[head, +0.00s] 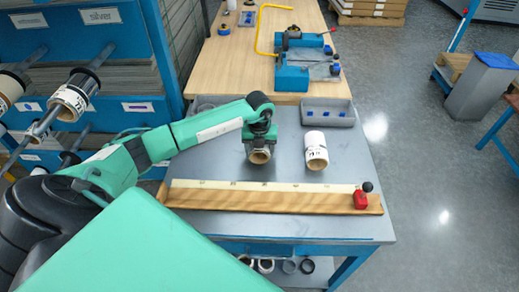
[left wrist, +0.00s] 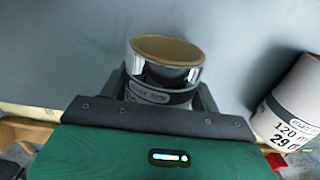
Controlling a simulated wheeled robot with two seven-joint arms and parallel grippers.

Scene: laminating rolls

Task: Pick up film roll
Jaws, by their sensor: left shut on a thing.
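A film roll with a silver, shiny wrap and brown core (left wrist: 165,75) sits between the fingers of my left gripper (head: 259,147). The gripper is shut on it, above or on the grey metal table; I cannot tell whether the roll touches the table. In the head view the gripper covers most of this roll, and its open core end shows below the fingers. My right gripper is not in view.
A wooden ruler board (head: 260,197) with a red slider (head: 361,199) lies along the table's front. A grey bin (head: 327,112) stands behind the white roll. A blue machine (head: 300,65) is on the wooden table beyond. A blue rack (head: 80,60) with rolls on rods stands left.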

